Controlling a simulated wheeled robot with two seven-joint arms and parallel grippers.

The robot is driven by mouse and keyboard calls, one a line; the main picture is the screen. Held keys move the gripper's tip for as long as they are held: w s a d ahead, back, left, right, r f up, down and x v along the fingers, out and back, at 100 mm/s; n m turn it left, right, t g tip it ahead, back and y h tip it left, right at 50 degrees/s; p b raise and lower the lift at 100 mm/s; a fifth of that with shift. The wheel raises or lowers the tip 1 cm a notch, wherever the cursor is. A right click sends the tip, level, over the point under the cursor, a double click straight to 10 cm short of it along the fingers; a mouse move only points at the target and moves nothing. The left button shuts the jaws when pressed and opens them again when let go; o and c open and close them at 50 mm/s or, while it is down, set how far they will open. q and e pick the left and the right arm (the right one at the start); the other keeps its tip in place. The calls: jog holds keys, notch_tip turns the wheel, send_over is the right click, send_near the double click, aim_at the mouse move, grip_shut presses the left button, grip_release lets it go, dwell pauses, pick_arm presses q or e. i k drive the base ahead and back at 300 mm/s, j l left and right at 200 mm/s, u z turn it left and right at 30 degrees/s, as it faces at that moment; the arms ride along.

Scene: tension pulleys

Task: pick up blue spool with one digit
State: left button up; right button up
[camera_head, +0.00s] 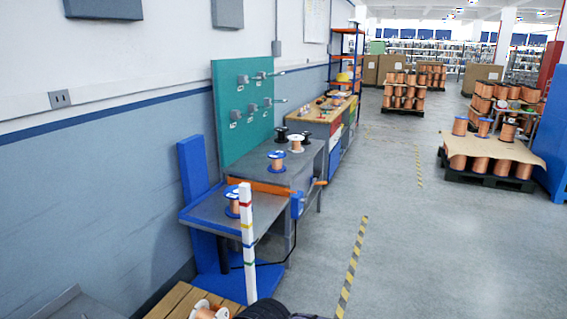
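A spool with blue flanges and copper-coloured winding (277,161) stands on the grey workbench (258,166). Another blue-flanged spool (232,201) stands on the blue-edged lower table (205,213) in front, partly beside a white post. Both have pale labels on top, too small to read, so I cannot tell any digits. Black-flanged spools (281,134) stand farther back on the bench, with another dark one (296,143) beside them.
A white post with coloured bands (247,245) rises before the lower table. A teal pegboard (233,122) stands behind the bench. A wooden pallet (178,301) with a white-flanged spool is bottom left. The floor right of the bench is clear; a spool-laden pallet (490,180) stands farther right.

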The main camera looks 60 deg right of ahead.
aim_at(276, 168)
jog(key=l+z, duration=0.1)
jog(key=z, duration=2)
jog(key=i+l, duration=0.15)
jog(key=i, duration=0.35)
jog(key=i+l+u, duration=0.1)
jog(key=i, duration=0.45)
jog(key=i+l, duration=0.15)
jog(key=i, duration=0.35)
jog(key=i+l+u, duration=0.1)
jog(key=i, duration=0.4)
jog(key=i+l, duration=0.3)
jog(key=i, duration=0.2)
jog(key=u, duration=3.6)
